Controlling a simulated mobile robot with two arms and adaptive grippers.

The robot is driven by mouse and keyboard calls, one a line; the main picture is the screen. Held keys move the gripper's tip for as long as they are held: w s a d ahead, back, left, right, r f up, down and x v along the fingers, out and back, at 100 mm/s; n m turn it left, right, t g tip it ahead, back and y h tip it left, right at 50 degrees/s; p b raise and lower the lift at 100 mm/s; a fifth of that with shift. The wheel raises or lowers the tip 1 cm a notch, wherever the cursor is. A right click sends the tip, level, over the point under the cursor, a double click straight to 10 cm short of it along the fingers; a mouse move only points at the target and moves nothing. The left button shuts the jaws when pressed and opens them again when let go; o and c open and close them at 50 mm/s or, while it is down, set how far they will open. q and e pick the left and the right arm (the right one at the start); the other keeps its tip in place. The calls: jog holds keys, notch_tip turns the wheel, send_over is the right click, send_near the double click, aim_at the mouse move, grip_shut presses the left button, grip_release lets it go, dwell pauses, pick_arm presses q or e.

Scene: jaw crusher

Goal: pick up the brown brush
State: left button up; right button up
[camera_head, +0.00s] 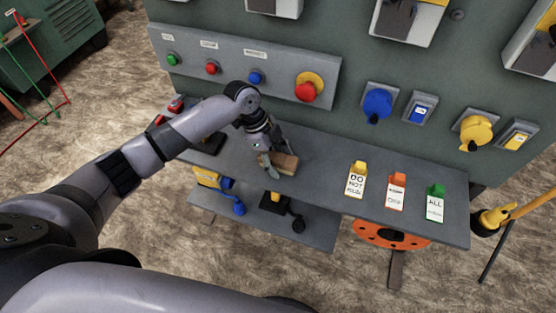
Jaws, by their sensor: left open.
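The brown brush (286,164) lies on the grey shelf below the control panel, left of the middle of the shelf. My left gripper (268,164) is at the brush, with its fingers pointing down near the brush's left end. The gripper is open. Part of the brush's left side is hidden by the fingers, and I cannot tell whether they touch it. My right gripper is not in view.
The shelf (325,178) holds tags, including a yellow tag (356,178), an orange tag (396,190) and a green tag (435,203). A lower shelf (318,232) holds padlock-like items. The panel (240,62) with buttons rises behind.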

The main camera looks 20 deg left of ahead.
aim_at(278, 157)
pick_arm(q)
jog(key=shift+f, duration=0.1)
jog(key=shift+c, duration=0.2)
jog(key=shift+s+f, duration=0.15)
jog(key=shift+s, duration=0.05)
jog(key=c, duration=1.3)
jog(key=shift+r, duration=0.3)
jog(key=r, duration=2)
jog(key=shift+w+r+b, duration=0.15)
jog(key=shift+w+b, duration=0.05)
jog(key=shift+b, duration=0.1)
